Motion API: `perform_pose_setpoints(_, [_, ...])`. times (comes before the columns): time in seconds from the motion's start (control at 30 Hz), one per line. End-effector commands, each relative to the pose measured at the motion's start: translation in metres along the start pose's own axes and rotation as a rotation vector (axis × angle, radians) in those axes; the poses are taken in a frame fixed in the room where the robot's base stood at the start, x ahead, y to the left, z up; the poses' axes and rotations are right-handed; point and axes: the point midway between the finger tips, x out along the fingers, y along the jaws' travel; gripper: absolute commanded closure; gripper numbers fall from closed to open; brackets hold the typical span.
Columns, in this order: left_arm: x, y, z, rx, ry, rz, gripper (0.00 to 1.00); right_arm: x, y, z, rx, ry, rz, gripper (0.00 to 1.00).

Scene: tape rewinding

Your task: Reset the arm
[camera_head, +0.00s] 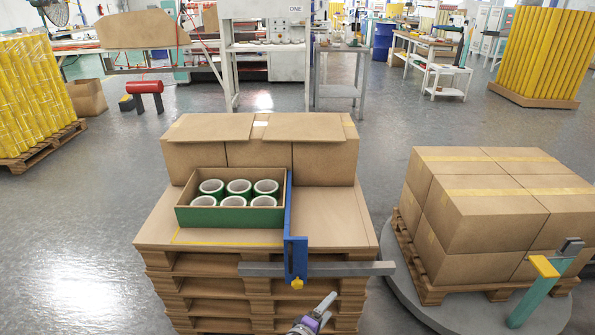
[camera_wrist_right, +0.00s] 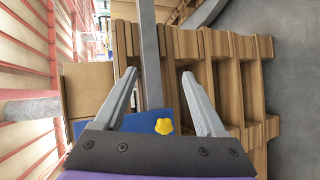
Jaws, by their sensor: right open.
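My right gripper (camera_head: 327,303) is low at the bottom of the head view, in front of the stacked pallets. My left gripper is not in view. A box with green sides (camera_head: 230,215) sits on the board on top of the pallets, with several white-and-green tape rolls (camera_head: 238,187) standing in it. A blue bracket (camera_head: 290,215) runs along the box's right side, with a yellow knob (camera_head: 297,283) at its front end.
A grey bar (camera_head: 345,269) crosses the front edge of the pallet stack (camera_head: 200,285), close above my right gripper. Closed cartons (camera_head: 300,160) stand behind the box. More cartons (camera_head: 480,215) stand on a pallet at the right. Open floor (camera_head: 90,230) lies at the left.

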Motion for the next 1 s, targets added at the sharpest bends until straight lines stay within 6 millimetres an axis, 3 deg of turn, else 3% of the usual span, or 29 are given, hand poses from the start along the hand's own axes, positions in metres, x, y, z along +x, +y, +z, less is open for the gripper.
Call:
perform_pose_setpoints(0.03, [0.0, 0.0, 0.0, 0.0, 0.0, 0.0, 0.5, 0.001, 0.01, 0.022, 0.039, -0.026, -0.057, 0.27])
perform_pose_setpoints(0.27, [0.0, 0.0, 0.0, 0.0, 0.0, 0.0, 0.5, -0.019, 0.027, 0.108, 0.251, -0.126, -0.33, 0.27])
perform_pose_setpoints(0.5, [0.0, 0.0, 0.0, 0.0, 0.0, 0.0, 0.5, -0.075, 0.023, 0.183, 0.512, -0.209, -0.584, 0.27])
perform_pose_setpoints(0.7, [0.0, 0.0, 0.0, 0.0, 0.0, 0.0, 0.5, -0.13, 0.008, 0.222, 0.741, -0.255, -0.759, 0.27])
perform_pose_setpoints(1.0, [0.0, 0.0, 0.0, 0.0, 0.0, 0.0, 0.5, -0.188, -0.013, 0.244, 0.997, -0.283, -0.918, 0.27])
